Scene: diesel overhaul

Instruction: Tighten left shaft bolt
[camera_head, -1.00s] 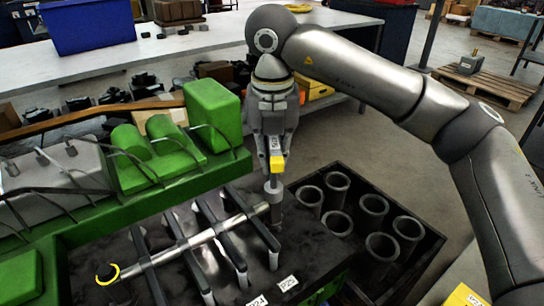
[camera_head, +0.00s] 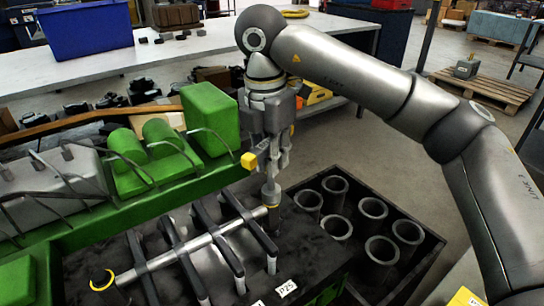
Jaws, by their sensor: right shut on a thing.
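My right gripper (camera_head: 272,165) points down over the right end of the silver shaft (camera_head: 195,244). The shaft lies across several dark brackets (camera_head: 208,222) in the black engine bed. At its left end is a dark round part with a yellow ring (camera_head: 102,281). I cannot make out any separate bolt head. My left gripper is out of view.
A black crate (camera_head: 425,245) with several grey cylinder sleeves (camera_head: 372,208) stands right of the shaft. The green engine housing (camera_head: 210,115) with bent pipes rises behind it. A white label (camera_head: 286,289) sits on the front edge. A workbench with a blue bin (camera_head: 85,27) is behind.

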